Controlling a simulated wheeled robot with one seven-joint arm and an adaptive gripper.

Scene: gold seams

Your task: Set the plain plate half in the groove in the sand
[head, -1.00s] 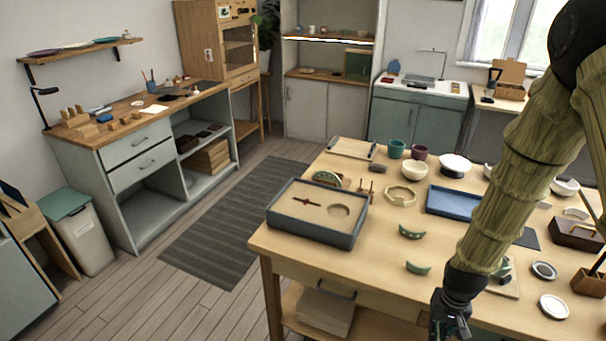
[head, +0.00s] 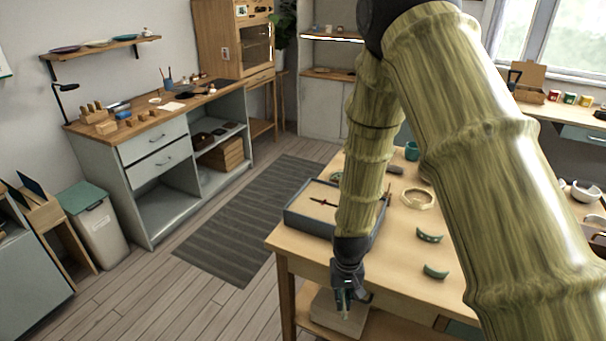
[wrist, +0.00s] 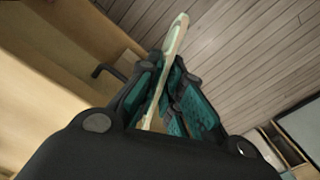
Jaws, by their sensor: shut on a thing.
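My gripper (head: 350,298) hangs low in front of the work table's left front corner, outside the table's edge. In the wrist view my gripper (wrist: 160,100) is shut on the plate half (wrist: 175,38), a thin pale piece seen nearly edge-on between the teal finger pads. Its faces hardly show. The sand tray (head: 302,223), a grey-blue box of pale sand, stands on the table's left corner, behind my arm. A dark, narrow groove (head: 322,202) shows in the sand. My arm hides the right part of the tray.
Two green curved shards (head: 429,236) lie on the table (head: 400,258) right of the tray, with a pale ring-shaped dish (head: 417,198) behind them. A pale box (head: 338,315) sits on the shelf below. Open floor lies to the left, with a striped rug (head: 235,235).

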